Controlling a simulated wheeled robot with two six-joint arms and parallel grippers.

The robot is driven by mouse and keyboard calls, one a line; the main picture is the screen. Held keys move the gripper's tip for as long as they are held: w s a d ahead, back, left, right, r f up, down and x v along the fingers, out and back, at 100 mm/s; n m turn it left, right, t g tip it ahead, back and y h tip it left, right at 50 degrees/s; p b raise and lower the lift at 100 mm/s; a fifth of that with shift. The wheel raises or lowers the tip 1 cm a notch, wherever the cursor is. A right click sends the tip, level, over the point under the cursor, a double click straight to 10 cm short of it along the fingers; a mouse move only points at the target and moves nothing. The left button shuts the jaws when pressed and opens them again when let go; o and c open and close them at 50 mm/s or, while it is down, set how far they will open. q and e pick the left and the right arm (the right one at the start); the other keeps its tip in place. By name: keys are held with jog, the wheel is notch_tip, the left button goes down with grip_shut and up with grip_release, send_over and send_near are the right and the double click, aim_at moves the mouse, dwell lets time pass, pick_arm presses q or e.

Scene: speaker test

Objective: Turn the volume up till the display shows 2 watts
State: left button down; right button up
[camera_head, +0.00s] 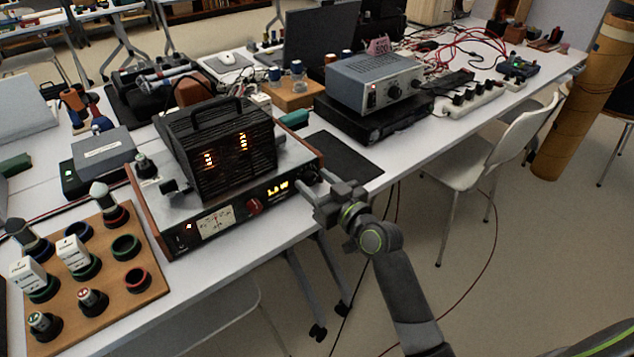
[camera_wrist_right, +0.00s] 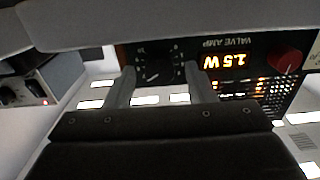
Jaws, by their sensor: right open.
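The valve amp (camera_head: 228,212), a silver-topped box with wooden sides, stands on the white table. Its lit amber display (camera_head: 278,187) also shows upside down in the right wrist view (camera_wrist_right: 224,62); I cannot read its digits surely. A dark round knob with a scale (camera_wrist_right: 159,72) is beside the display on the front panel. My right gripper (camera_head: 314,190) is at the right end of that panel. In the right wrist view its open fingers (camera_wrist_right: 160,80) are on either side of the knob; I cannot tell whether they touch it. My left gripper is out of view.
A red knob (camera_head: 254,206) and a needle meter (camera_head: 216,222) are on the same panel. A black ribbed unit (camera_head: 220,150) with glowing tubes sits on top. A wooden board (camera_head: 110,300) with several pegs stands left. A grey instrument (camera_head: 372,82) stands behind right.

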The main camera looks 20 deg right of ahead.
jog(key=shift+c, duration=0.4)
jog(key=c, duration=0.9)
jog(key=shift+m, duration=0.9)
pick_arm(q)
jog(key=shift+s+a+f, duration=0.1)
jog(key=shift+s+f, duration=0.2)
pick_arm(e)
jog(key=o, duration=1)
